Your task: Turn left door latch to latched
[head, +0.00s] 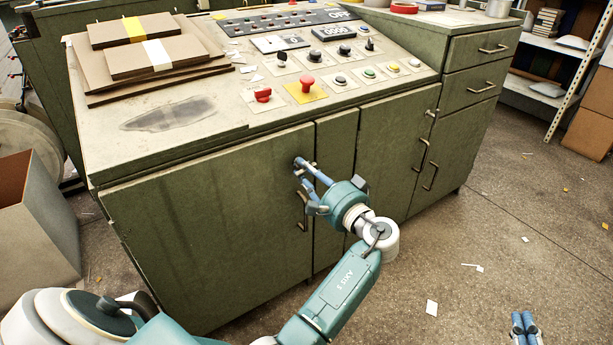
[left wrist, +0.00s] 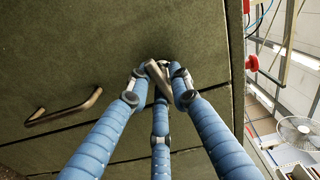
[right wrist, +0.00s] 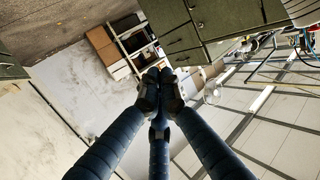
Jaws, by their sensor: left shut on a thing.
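The left door (head: 215,225) of the green cabinet is closed. Its latch (left wrist: 156,72), a small metal turn piece near the door's upper right corner, sits between the fingertips of my left gripper (head: 305,168). The left gripper is shut on the latch. In the left wrist view its fingers (left wrist: 158,80) close around the latch, which looks slanted; the fingers partly hide it. In the head view the latch is mostly hidden behind the fingertips. My right gripper (head: 523,325) is low at the bottom right, away from the cabinet. Its fingertips (right wrist: 159,80) meet with nothing between them.
A door handle (head: 302,212) is just below the left gripper; it also shows in the left wrist view (left wrist: 65,110). The sloped control panel (head: 330,75) with buttons and switches is above. A cardboard box (head: 38,220) stands at the left. The floor at right is mostly clear.

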